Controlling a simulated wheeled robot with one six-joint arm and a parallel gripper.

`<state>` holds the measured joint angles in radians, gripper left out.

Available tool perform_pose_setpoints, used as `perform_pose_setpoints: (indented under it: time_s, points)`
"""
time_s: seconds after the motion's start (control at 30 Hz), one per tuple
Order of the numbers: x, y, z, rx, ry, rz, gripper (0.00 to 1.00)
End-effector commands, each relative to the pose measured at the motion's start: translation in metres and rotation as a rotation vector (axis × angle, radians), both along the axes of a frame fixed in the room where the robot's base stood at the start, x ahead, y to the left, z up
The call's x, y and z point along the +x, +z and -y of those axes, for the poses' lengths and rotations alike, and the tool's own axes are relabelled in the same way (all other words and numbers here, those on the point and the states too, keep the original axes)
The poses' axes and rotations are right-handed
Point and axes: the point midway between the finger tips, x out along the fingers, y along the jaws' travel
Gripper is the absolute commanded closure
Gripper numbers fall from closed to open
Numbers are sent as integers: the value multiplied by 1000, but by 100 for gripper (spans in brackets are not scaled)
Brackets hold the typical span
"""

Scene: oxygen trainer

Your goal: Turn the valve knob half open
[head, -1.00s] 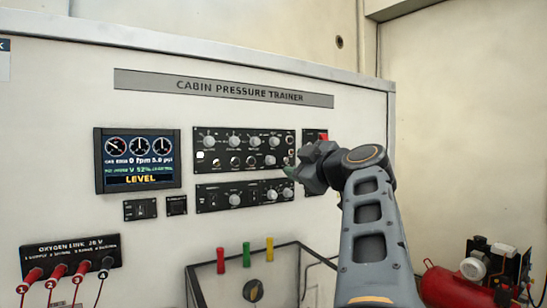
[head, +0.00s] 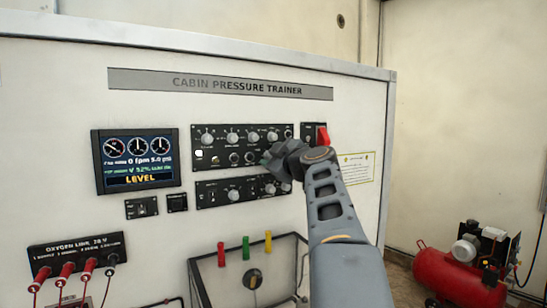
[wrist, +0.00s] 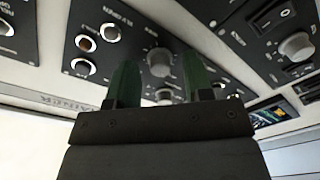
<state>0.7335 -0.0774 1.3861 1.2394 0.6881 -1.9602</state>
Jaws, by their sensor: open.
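The upper black control panel (head: 243,134) under the "CABIN PRESSURE TRAINER" sign carries several grey knobs. The likely valve knob, at its lower right, is hidden behind my gripper (head: 268,160) in the head view. In the wrist view, a large round grey knob (wrist: 160,60) shows beyond and between the two green fingertips of my gripper (wrist: 160,84). The fingers are apart and empty. I cannot tell whether they touch the knob. The display (head: 137,160) reads "LEVEL", with a valve line that looks like 52%.
A lower black panel (head: 215,195) with more knobs sits just below. A small panel with a red switch (head: 322,137) is close to the right of my gripper. A clear-sided box (head: 213,275) juts out below. A red compressor (head: 445,280) stands on the floor at right.

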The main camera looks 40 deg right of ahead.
Motion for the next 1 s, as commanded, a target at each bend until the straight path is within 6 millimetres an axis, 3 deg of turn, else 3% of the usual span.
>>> perform_pose_setpoints:
  time_s: [0.07, 0.53, 1.0]
  points:
    - [0, 0, 0, 0, 0, 0, 55]
    - [0, 0, 0, 0, 1, -1, 100]
    - [0, -5, 0, 133, 0, 18, 100]
